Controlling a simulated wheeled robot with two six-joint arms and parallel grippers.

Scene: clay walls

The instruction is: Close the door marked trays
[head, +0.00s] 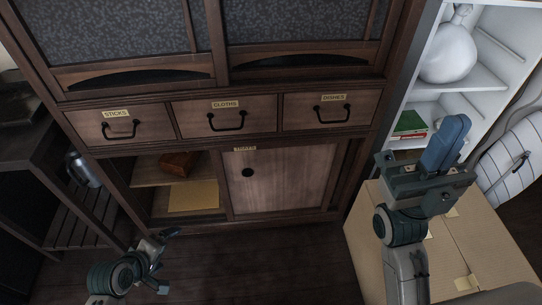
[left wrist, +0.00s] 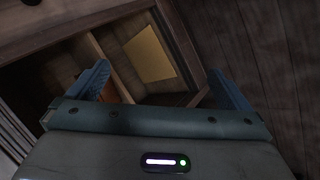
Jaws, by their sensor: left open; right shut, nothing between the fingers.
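The door marked trays (head: 285,185) is a pale wooden panel in the lower part of a dark cabinet, with a dark round finger pull (head: 247,172) near its left edge. A small label (head: 245,149) sits just above it. The panel covers the right side of the lower opening, and the left side stands open. My left gripper (head: 167,262) is open and empty, in front of and below the open side, apart from the door. In the left wrist view its spread fingers (left wrist: 162,88) face the open compartment. My right gripper (head: 447,145) is shut and empty, right of the cabinet.
Drawers labelled sticks, cloths and dishes (head: 331,110) are above. A cardboard box (head: 480,250) stands at the right, before a white shelf (head: 470,75). Dark floor (head: 270,265) before the door is clear.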

